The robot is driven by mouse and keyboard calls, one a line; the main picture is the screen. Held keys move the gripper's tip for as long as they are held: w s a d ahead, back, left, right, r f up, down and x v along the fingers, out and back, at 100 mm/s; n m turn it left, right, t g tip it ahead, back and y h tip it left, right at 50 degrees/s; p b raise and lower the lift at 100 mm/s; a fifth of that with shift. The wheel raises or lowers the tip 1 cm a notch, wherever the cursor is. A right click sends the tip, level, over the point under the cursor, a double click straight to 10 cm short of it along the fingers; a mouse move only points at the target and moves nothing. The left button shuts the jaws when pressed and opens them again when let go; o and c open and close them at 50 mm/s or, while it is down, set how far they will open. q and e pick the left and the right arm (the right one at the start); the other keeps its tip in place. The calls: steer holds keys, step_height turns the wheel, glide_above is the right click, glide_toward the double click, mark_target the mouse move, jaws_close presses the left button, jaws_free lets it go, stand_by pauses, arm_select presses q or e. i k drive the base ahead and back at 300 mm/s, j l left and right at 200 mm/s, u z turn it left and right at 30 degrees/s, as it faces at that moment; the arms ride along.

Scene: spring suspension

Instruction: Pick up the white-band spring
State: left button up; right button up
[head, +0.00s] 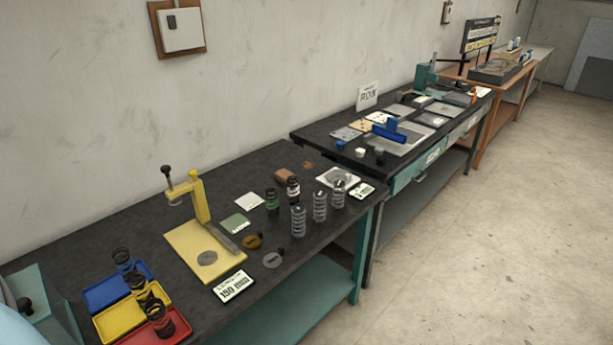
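A dark spring with a pale band round its middle, which looks like the white-band spring (293,188), stands upright on the black top of the near workbench (330,238). A dark spring with a green band (272,201) stands just left of it. Three grey springs stand close by on the right: one nearer the front (298,221), one in the middle (320,206) and one by a white plate (338,194). Neither of my grippers shows in the head view.
A yellow press stand (205,250) is left of the springs. Blue (105,294), yellow (103,326) and red (122,341) trays with dark springs lie at the near left. A 150 mm card (234,286) lies at the front edge. A second bench holds a blue tool (390,132).

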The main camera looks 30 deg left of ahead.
mark_target(296, 186)
steer(key=i+l+u, duration=0.1)
steer(key=i+u, duration=0.25)
steer(key=i+l+u, duration=0.15)
steer(key=i+u, duration=0.2)
steer(key=i+l+u, duration=0.6)
steer(key=u, duration=0.2)
steer(key=i+l+u, duration=0.15)
steer(key=l+u, duration=0.15)
steer(key=u, duration=0.15)
steer(key=i+l+u, duration=0.1)
steer(key=l+u, duration=0.3)
steer(key=i+l+u, duration=0.1)
steer(key=l+u, duration=0.55)
steer(key=u, duration=0.2)
